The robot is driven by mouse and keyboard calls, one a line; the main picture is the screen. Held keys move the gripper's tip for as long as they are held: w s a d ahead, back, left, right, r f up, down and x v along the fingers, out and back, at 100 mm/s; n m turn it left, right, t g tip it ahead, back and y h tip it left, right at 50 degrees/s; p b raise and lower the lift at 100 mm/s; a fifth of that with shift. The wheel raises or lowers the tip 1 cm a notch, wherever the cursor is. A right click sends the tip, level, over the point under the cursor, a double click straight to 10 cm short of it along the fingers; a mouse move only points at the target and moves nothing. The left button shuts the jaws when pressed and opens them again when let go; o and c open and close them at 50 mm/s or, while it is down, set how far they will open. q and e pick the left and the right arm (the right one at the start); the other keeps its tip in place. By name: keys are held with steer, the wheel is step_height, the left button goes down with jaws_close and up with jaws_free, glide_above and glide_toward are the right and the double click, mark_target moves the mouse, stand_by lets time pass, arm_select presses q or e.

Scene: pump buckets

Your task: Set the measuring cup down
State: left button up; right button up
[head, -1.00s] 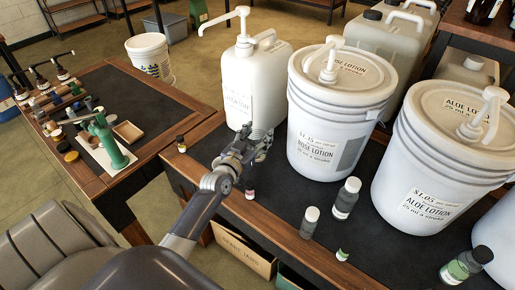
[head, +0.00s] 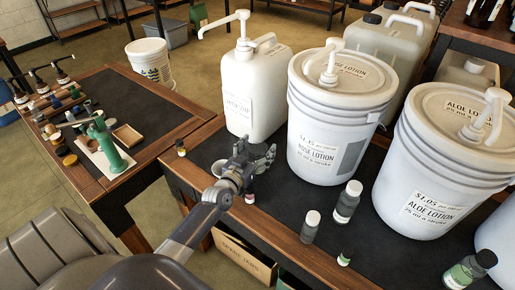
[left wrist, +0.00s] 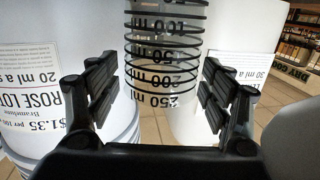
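The measuring cup (left wrist: 163,78) is clear with black ml graduations, and it stands between the fingers of my left gripper in the left wrist view. Its markings show upside down there. My left gripper (head: 257,158) is low over the front left of the dark bench top, in front of the white jug. Its fingers (left wrist: 160,95) are spread on both sides of the cup, with a narrow gap to each pad. In the head view the clear cup is hard to make out. Whether its base touches the bench is hidden. My right gripper is not in view.
The white pump jug (head: 255,90) stands behind my left gripper. The rose lotion bucket (head: 335,120) is close on its right, and the aloe lotion bucket (head: 430,160) stands farther right. Small bottles (head: 346,203) stand near the front edge, including a pink-labelled one (head: 249,196) beside the gripper.

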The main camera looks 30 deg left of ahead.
arm_select(q)
steer(key=shift+r, duration=0.15)
steer(key=s+d, duration=0.1)
steer(key=s, duration=1.1)
steer(key=shift+d+r, duration=0.15)
steer(key=shift+r, duration=0.1)
